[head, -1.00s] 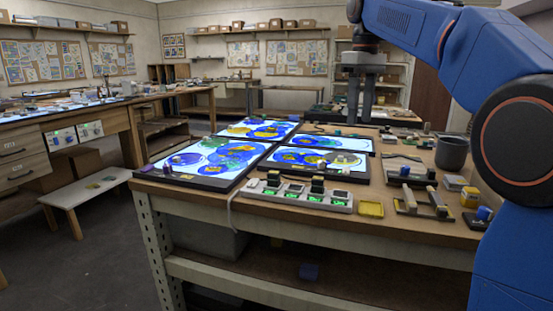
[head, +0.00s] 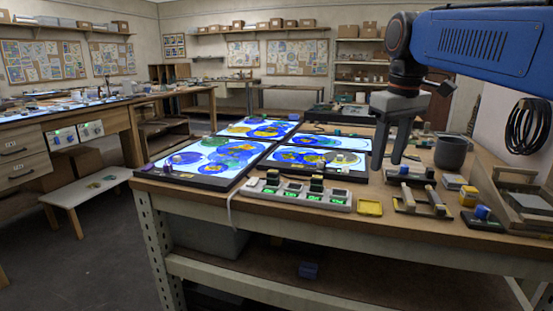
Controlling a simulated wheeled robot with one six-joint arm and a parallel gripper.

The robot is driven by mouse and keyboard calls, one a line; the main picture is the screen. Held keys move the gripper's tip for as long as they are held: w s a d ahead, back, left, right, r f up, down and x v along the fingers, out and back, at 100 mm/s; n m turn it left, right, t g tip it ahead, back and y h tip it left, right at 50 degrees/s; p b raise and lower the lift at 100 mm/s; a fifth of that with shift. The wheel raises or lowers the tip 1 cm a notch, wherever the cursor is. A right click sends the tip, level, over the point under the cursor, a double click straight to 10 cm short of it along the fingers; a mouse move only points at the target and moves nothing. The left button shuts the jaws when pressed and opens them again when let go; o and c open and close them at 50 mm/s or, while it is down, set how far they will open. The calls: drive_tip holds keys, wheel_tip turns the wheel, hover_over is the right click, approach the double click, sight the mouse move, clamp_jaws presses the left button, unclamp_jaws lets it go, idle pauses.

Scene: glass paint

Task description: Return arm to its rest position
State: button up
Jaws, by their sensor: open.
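My gripper (head: 392,145) hangs from my blue arm (head: 480,50) at the right of the head view. Its grey fingers point down over the right part of the workbench (head: 400,225). The fingers are open, with nothing seen between them. The near finger hides part of the bench top behind it. I cannot tell the exact height of the fingertips above the bench.
Lit panels with blue and yellow glass (head: 210,160) lie left of my gripper. A dark cup (head: 450,152) stands to its right. A power strip (head: 295,193), a yellow tray (head: 369,207) and wooden holders (head: 420,203) sit near the front edge.

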drive_tip(key=s+d+f+m+t, duration=0.1)
drive_tip(key=s+f+m, duration=0.1)
drive_tip(key=s+f, duration=0.9)
drive_tip(key=s+d+f+m+t, duration=0.2)
drive_tip(key=s+f, duration=0.8)
drive_tip(key=f, duration=0.6)
drive_tip(key=shift+s+d+m, duration=0.25)
drive_tip(key=shift+s+m, duration=0.1)
drive_tip(key=shift+m, duration=0.05)
